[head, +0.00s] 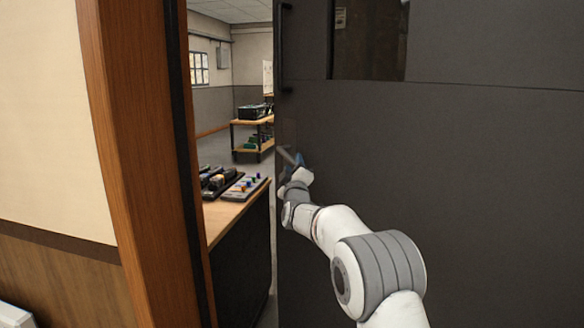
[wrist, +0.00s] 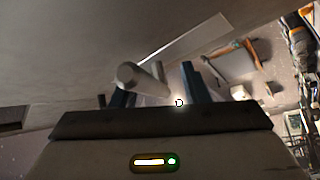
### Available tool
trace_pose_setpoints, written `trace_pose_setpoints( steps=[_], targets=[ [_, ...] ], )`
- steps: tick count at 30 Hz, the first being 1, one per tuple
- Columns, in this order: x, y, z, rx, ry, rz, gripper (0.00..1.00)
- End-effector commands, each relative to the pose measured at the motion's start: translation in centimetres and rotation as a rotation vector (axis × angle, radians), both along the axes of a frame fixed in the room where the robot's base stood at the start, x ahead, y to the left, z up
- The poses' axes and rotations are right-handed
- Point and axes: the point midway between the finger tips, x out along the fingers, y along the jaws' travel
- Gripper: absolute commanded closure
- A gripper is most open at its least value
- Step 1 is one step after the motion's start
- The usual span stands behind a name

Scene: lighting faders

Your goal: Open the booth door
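The dark grey booth door (head: 450,190) fills the right of the head view, with a dark window near its top. Its left edge stands apart from the wooden frame (head: 135,150), and a room shows through the gap. My gripper (head: 296,160) is near that edge, at a small grey lever handle (head: 285,154). In the wrist view, the round-ended lever (wrist: 140,77) lies by the left finger, and the fingers of my gripper (wrist: 155,90) are spread apart. I cannot tell whether they touch the lever.
Through the gap, a wooden-topped counter (head: 222,219) with fader panels (head: 243,187) stands just beyond the frame. A shelved cart (head: 252,136) is further back. A black vertical bar (head: 284,45) is on the door's upper left edge. A pale wall is at left.

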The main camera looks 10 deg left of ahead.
Motion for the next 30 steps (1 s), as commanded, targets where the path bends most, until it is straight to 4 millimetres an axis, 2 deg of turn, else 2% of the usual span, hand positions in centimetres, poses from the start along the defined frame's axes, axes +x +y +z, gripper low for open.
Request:
trace_pose_setpoints(
  steps=[11,24,30],
  targets=[
    [-0.4,-0.2,-0.5,-0.002,0.008,-0.001,0.61],
    [-5.7,-1.5,-2.4,-0.002,0.006,0.001,0.61],
    [-7.0,-1.8,-2.8,-0.002,0.006,0.000,0.61]
  ],
)
